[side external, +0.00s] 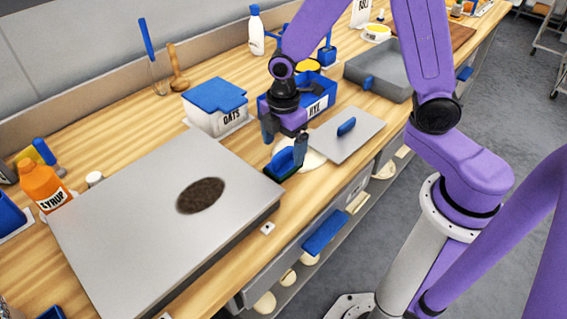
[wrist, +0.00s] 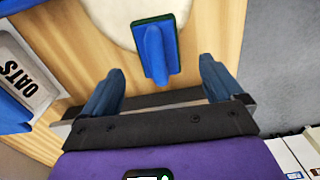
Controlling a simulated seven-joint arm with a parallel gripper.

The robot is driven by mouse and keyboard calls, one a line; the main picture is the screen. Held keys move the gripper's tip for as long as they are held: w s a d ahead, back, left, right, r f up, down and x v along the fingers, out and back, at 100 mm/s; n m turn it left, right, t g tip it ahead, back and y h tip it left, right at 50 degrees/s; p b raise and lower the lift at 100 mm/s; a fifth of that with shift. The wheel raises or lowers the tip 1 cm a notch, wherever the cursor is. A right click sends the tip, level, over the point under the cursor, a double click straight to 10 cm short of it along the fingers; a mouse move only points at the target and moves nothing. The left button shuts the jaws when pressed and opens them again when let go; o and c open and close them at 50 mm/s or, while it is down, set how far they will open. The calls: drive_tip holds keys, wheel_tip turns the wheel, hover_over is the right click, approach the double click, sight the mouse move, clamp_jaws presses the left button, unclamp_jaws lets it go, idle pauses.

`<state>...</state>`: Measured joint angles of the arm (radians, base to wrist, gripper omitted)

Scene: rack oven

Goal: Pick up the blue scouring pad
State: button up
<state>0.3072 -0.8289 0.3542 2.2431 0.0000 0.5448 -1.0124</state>
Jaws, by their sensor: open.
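The blue scouring pad (side external: 284,163) has a blue raised body and a dark green edge. It lies on the worktop at the near right corner of the large grey metal slab, partly over or against a pale round disc (side external: 312,159). In the wrist view the pad (wrist: 157,45) shows at top centre, its narrow end toward me. My gripper (side external: 284,143) is open and empty just above the pad. In the wrist view its fingers (wrist: 161,72) stand apart on either side of the pad's line, with the pad beyond them. Any contact cannot be told.
The large grey slab (side external: 130,210) with a dark oval patch fills the near left. The OATS bin (side external: 218,115) and RYE bin (side external: 323,102) stand behind my gripper. A grey lid (side external: 362,136) with a blue handle lies to the right. A SYRUP bottle (side external: 40,183) stands far left.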

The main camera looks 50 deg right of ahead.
sight(284, 160)
drive_tip(key=shift+w+d+f, duration=0.1)
drive_tip(key=shift+d+f, duration=0.05)
drive_tip(key=shift+f, duration=2.7)
drive_tip(key=c, duration=1.2)
